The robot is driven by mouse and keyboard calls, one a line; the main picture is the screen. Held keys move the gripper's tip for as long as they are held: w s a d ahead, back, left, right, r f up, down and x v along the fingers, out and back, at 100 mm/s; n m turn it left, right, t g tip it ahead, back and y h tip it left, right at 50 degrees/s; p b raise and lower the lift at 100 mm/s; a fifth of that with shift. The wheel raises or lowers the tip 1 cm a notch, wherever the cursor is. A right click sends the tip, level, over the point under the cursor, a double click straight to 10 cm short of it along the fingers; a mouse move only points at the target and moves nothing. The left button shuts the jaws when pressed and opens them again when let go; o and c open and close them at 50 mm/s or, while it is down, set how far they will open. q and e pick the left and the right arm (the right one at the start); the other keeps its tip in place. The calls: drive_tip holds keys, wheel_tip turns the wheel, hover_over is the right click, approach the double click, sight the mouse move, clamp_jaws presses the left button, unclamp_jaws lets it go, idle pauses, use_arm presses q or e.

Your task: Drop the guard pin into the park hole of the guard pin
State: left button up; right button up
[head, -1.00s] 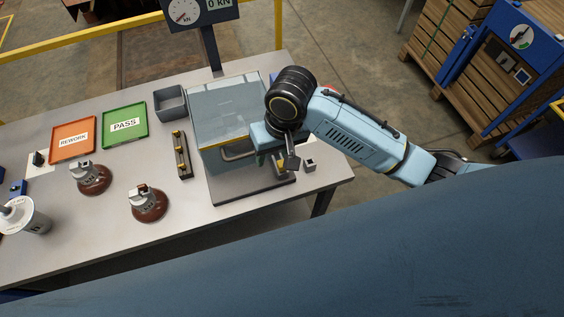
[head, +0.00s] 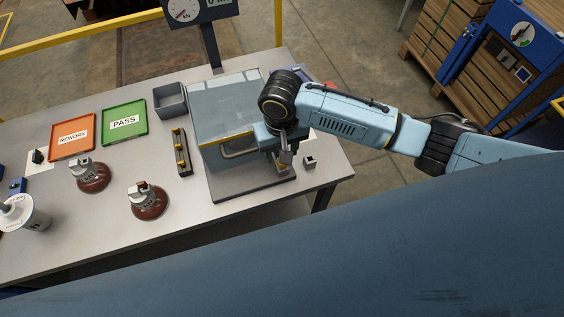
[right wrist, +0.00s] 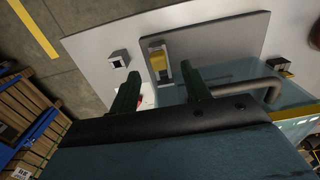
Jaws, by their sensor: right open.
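My right gripper (head: 284,150) is at the front right of the glass-sided guard box (head: 222,105). In the right wrist view its two dark green fingers (right wrist: 161,68) are spread apart, with nothing visibly held between them. Beyond the fingertips stands an upright grey bracket with a yellow block (right wrist: 158,62) on the base plate (right wrist: 215,35). A small square block with a dark hole, seemingly the park hole (right wrist: 119,60), sits beside that plate; it also shows in the head view (head: 310,161). I cannot make out the guard pin for certain. My left gripper is out of view.
Two brown insulators (head: 91,178) (head: 149,203) stand on the grey table (head: 95,235) at the left. Behind them are the orange REWORK tray (head: 73,138), green PASS tray (head: 124,123) and a grey bin (head: 170,101). A dark rack (head: 181,153) stands left of the guard.

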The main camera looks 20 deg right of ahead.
sight(282, 166)
drive_tip(key=f, duration=0.4)
drive_tip(key=shift+w+d+f, duration=0.15)
drive_tip(key=shift+w+f, duration=0.05)
drive_tip(key=shift+f, duration=0.1)
clamp_jaws()
drive_tip(key=shift+r, duration=0.1)
